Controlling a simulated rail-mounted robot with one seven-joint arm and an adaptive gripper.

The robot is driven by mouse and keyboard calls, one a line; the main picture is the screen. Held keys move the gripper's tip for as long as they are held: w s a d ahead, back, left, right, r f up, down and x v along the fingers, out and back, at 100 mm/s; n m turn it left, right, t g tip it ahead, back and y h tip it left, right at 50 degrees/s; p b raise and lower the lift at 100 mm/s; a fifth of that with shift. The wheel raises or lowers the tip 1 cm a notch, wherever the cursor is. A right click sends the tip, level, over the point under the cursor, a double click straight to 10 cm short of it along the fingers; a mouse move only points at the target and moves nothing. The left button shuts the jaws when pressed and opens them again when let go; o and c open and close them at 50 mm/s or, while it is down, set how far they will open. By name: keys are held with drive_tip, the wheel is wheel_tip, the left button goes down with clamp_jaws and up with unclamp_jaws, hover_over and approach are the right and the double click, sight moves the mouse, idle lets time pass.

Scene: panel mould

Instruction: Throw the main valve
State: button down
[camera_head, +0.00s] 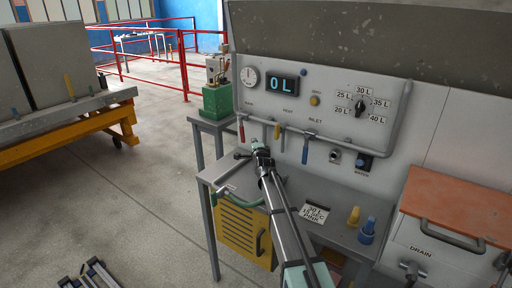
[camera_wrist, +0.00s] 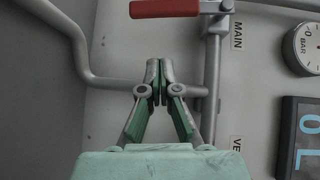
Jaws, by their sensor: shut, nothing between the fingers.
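The main valve has a red lever handle (camera_head: 241,131) hanging down on the pipe at the left of the grey panel (camera_head: 330,85). My gripper (camera_head: 261,149) is in front of the panel, to the right of and a little below the red handle. In the wrist view its fingertips (camera_wrist: 160,70) are together and empty, with a clear gap to the red handle. A grey pipe passes behind the fingers.
A yellow handle (camera_head: 277,130) and a blue handle (camera_head: 305,150) hang further right on the pipe. A display (camera_head: 285,83) reads 0 L, beside a gauge (camera_head: 249,77) and a selector knob (camera_head: 361,105). The bench (camera_head: 225,176) below carries a card and small items.

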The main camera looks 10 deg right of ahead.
sight(243, 137)
drive_tip(key=w+a+p, duration=0.3)
drive_tip(key=w+p, duration=0.2)
drive_tip(key=p, duration=0.4)
drive_tip(key=shift+w+f, duration=0.35)
drive_tip(key=shift+f, duration=0.1)
drive_tip(key=w+a+f+b, duration=0.1)
drive_tip(key=b, duration=0.4)
drive_tip(key=shift+t, duration=0.3)
drive_tip(key=b, duration=0.3)
drive_tip(key=shift+w+a+m+b, duration=0.1)
drive_tip(key=shift+a+m+b, duration=0.05)
drive_tip(key=shift+m+b, duration=0.2)
drive_tip(key=shift+r+t+b, duration=0.25)
drive_tip(key=shift+t+b, duration=0.05)
drive_tip(key=shift+b, duration=0.3)
